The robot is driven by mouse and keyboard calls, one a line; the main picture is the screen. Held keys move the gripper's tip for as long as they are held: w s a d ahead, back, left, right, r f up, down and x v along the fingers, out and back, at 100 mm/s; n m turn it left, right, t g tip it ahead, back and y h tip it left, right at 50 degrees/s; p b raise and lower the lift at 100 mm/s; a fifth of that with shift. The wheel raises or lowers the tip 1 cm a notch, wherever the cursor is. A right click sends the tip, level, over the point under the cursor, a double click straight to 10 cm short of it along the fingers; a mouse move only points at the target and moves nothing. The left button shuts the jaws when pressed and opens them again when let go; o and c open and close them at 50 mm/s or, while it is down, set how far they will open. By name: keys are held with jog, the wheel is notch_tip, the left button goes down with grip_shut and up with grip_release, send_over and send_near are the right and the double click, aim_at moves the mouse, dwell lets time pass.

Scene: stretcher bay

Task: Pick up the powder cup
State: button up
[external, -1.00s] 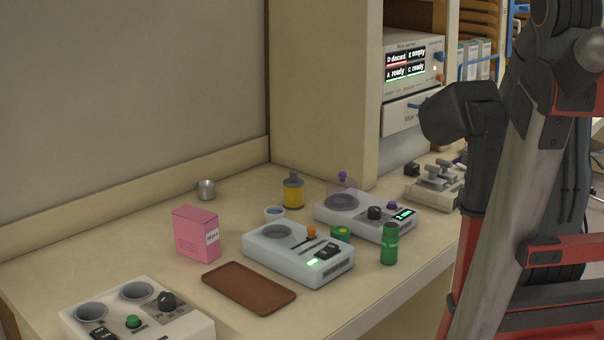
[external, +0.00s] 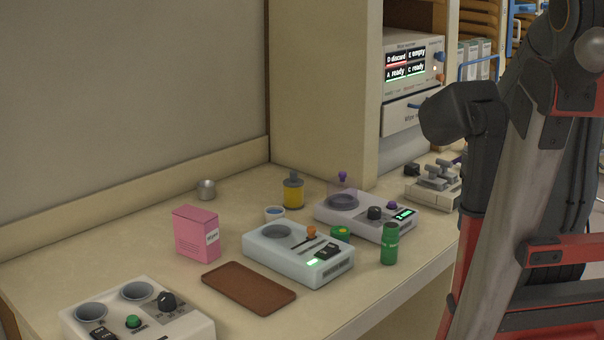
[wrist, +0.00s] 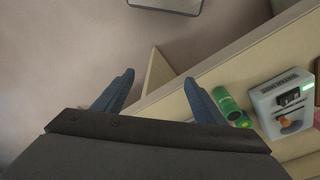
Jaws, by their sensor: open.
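A small white cup with blue contents (external: 274,213) stands on the counter behind the middle device. A small grey metal cup (external: 206,189) stands further back near the wall, with no open top showing. I cannot tell for certain which one is the powder cup. My gripper (wrist: 158,88) is open and empty in the wrist view, its two blue fingers spread apart. Its fingertips are not visible in the external view. Neither cup shows clearly in the wrist view, where the gripper is off the counter's front edge.
A green bottle (external: 390,244) stands near the front edge, beside the middle device (external: 290,262). A pink box (external: 196,234), brown tray (external: 248,287), yellow bottle (external: 293,191) and another device (external: 395,224) share the counter. Some bare counter lies around the metal cup.

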notch_tip(320, 180, up, 6)
jog(key=w+a+r+n+b, duration=0.1)
jog(key=w+a+r+n, duration=0.1)
jog(key=w+a, duration=0.85)
jog(key=n+t+y+b, duration=0.2)
jog(key=n+y+b, duration=0.1)
jog(key=n, duration=0.3)
send_over(275, 211)
jog(key=s+d, duration=0.2)
jog(key=s, duration=0.3)
notch_tip(275, 211, down, 13)
jog(key=shift+p+x, duration=1.65)
jog(key=shift+x, duration=2.45)
jog(key=shift+w, duration=0.1)
jog(key=c, duration=1.1)
